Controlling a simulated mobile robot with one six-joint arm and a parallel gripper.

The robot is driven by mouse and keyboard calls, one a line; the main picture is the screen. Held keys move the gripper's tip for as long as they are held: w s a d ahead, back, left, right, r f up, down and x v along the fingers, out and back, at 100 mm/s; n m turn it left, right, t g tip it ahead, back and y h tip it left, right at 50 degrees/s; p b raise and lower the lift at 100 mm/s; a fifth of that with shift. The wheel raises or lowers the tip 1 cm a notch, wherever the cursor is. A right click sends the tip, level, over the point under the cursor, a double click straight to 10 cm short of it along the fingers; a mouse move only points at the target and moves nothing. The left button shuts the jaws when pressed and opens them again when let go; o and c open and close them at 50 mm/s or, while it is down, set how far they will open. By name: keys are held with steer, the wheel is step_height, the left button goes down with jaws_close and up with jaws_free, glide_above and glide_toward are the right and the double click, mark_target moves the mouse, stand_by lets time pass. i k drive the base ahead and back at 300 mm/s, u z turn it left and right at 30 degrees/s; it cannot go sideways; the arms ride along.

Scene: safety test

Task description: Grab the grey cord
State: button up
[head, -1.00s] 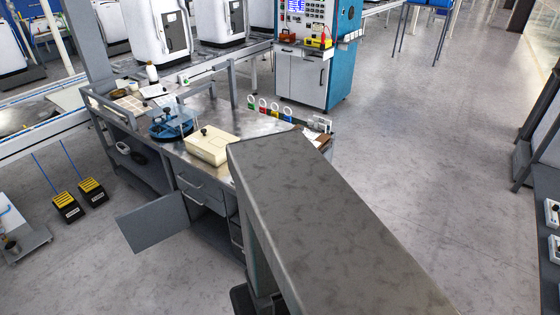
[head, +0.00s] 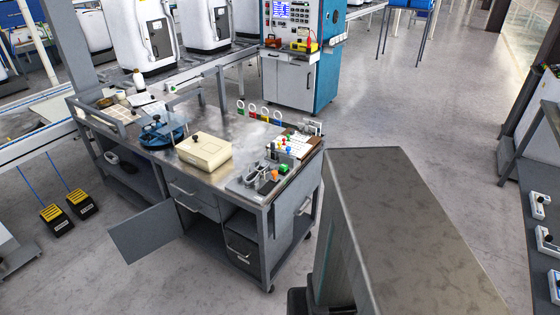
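I cannot make out a grey cord for certain. A small grey looped shape (head: 263,168) lies on a dark tray (head: 241,189) at the front right of the metal workbench (head: 190,178); it is too small to tell whether it is the cord. A dark coiled-looking item (head: 112,157) sits on the bench's open left shelf, also unclear. My gripper is not in view.
A cream box (head: 204,150), a blue round fixture (head: 162,132) and small coloured parts stand on the bench. Its grey door (head: 146,233) hangs open. A large grey block (head: 410,225), possibly mine, fills the lower right. Two yellow-black pedals (head: 55,214) lie on the floor.

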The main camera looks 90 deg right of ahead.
mark_target(257, 173)
steer(key=z, duration=0.65)
steer(key=k, duration=1.1)
steer(key=i, duration=0.9)
steer(key=u, duration=0.05)
